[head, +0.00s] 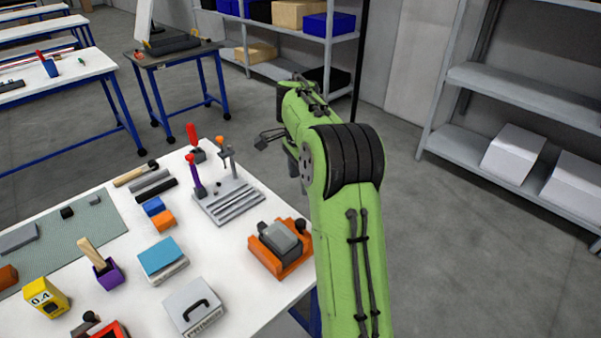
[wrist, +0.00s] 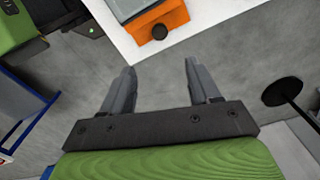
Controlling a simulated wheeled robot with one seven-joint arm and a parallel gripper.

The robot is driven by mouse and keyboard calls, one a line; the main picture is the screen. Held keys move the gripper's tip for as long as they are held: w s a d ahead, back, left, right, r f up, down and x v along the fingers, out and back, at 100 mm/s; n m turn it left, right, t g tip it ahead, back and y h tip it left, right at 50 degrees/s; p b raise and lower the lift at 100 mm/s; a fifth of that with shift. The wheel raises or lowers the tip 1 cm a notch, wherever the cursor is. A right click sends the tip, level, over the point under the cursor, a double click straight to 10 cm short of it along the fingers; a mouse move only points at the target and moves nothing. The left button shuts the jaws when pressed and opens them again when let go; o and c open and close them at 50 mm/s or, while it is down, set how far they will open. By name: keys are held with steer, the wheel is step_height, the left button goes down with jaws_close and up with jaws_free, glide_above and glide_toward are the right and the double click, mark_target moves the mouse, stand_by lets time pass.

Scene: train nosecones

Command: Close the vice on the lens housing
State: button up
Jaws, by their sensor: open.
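The orange vice (head: 280,262) stands near the right edge of the white table. A dark grey block, probably the lens housing (head: 281,238), sits in it; whether the jaws touch it is unclear. In the wrist view the vice (wrist: 172,18) shows at the top edge, with a dark round knob (wrist: 159,32) on its near side. My gripper (wrist: 160,66) is open and empty, its two grey fingers over the grey floor, apart from the vice and just off the table edge. In the head view the gripper is small and partly hidden by my green arm.
On the white table (head: 235,299) stand a grey fixture with upright handles (head: 230,201), a grey case (head: 194,306), a blue-topped box (head: 163,260) and a purple holder (head: 109,275). Shelves (head: 525,92) stand at the right. The floor right of the table is clear.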

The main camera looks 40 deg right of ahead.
steer(key=n+p, duration=0.4)
steer(key=n, duration=0.1)
glide_toward(301, 222)
step_height(301, 222, down, 9)
steer(key=shift+w+f, duration=0.1)
